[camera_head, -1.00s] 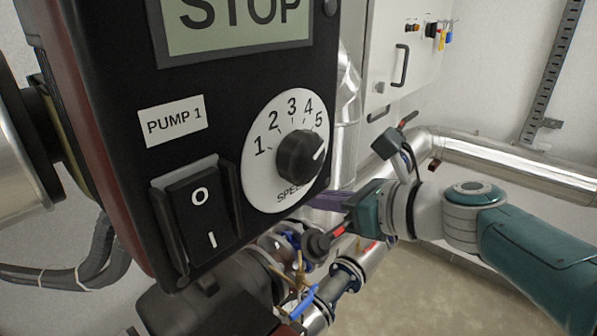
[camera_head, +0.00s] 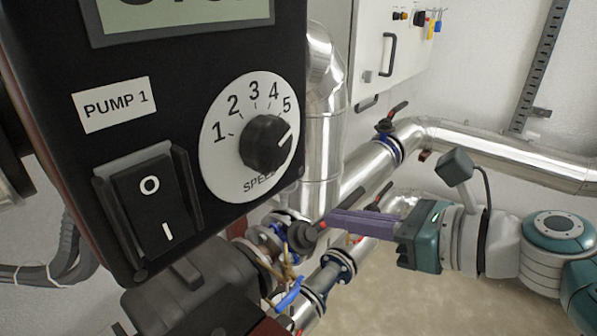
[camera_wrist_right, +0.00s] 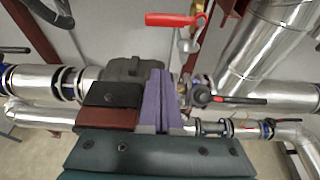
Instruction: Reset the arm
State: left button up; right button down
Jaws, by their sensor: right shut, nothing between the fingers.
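My right gripper (camera_head: 332,218) is at the lower right of the panel in the head view, with its purple fingers pointing left. The fingers are shut against each other and empty. They also show side by side in the right wrist view (camera_wrist_right: 161,78). A gap shows between the fingers and the black Pump 1 control box (camera_head: 90,165) in the head view. The box carries a speed dial (camera_head: 265,143) with its pointer near 5 and a 0/I rocker switch (camera_head: 152,208). My left gripper is in neither view.
Silver pipes (camera_head: 325,150) with flanges and valves run behind and below the fingers. A red valve handle (camera_wrist_right: 178,19) shows ahead of the fingers in the wrist view. A white cabinet (camera_head: 375,60) hangs on the back wall. Bare floor (camera_head: 420,285) lies at the lower right.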

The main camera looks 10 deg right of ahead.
jog(key=s+r+n+g+h+p, duration=0.2)
jog(key=s+n+g+h+p, duration=0.35)
jog(key=s+n, duration=1.1)
jog(key=s+d+r+n+g+h+p, duration=0.1)
jog(key=s+d+r+n+p, duration=0.1)
jog(key=n, duration=0.5)
jog(key=s+d+r+n+g+h+p, duration=0.1)
jog(key=s+d+r+n+h+p, duration=0.1)
jog(key=s+r+n, duration=0.2)
jog(key=s+n, duration=0.2)
jog(key=n, duration=0.1)
jog(key=shift+s+d+r, duration=0.15)
jog(key=shift+s+r, duration=0.05)
jog(key=shift+r, duration=0.1)
jog(key=c, duration=1.6)
grip_release()
